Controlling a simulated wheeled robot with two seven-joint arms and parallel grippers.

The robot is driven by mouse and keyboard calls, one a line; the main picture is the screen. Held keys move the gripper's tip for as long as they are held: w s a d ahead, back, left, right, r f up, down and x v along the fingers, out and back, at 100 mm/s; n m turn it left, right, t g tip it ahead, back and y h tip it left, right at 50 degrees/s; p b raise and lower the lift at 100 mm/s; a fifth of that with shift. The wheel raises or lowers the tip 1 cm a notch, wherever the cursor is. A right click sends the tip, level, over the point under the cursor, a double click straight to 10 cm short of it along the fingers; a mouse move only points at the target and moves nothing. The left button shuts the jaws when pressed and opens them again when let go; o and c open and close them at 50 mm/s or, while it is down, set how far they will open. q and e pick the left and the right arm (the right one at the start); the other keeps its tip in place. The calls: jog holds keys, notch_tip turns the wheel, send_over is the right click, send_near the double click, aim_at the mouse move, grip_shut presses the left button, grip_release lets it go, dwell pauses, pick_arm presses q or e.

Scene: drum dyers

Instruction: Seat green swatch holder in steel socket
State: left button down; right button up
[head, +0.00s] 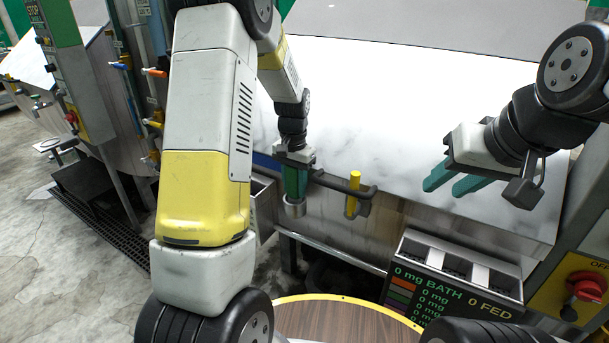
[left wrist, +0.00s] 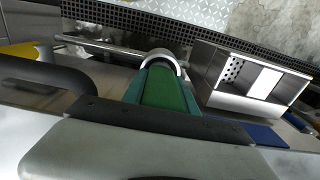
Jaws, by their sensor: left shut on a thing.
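My left gripper (head: 294,190) is shut on the green swatch holder (left wrist: 165,90), in front of the white drum machine. In the left wrist view the holder lies between the teal fingers, and its far end meets the rim of the steel socket (left wrist: 160,56). In the head view the steel socket (head: 294,209) shows as a short ring right below the fingertips. The fingers hide most of the holder there, so I cannot tell how deep it sits. My right gripper (head: 452,182) is open and empty, in front of the white panel at the right.
A yellow piece (head: 353,188) stands upright in a dark bracket right of the socket, with a dark bar between. A steel box with compartments (head: 462,262) and a readout sign (head: 440,297) are at lower right. A round wooden top (head: 335,320) is at the bottom.

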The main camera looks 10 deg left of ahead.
pick_arm(q)
jog(key=shift+f, duration=0.1)
jog(key=c, duration=1)
grip_release()
jog(key=shift+o, duration=0.2)
notch_tip(320, 180, up, 12)
jog(key=shift+r, duration=0.15)
jog(key=s+d+r+n+t+h, duration=0.1)
jog(key=s+r+t, duration=0.2)
jog(key=s, duration=0.9)
jog(key=s+d+r+n+t+h, duration=0.1)
jog(key=s+r, duration=0.5)
jog(key=s, duration=0.6)
jog(key=shift+s+r+n+t, duration=0.15)
jog(key=shift+r+n+t, duration=0.2)
jog(key=shift+n+t, duration=0.55)
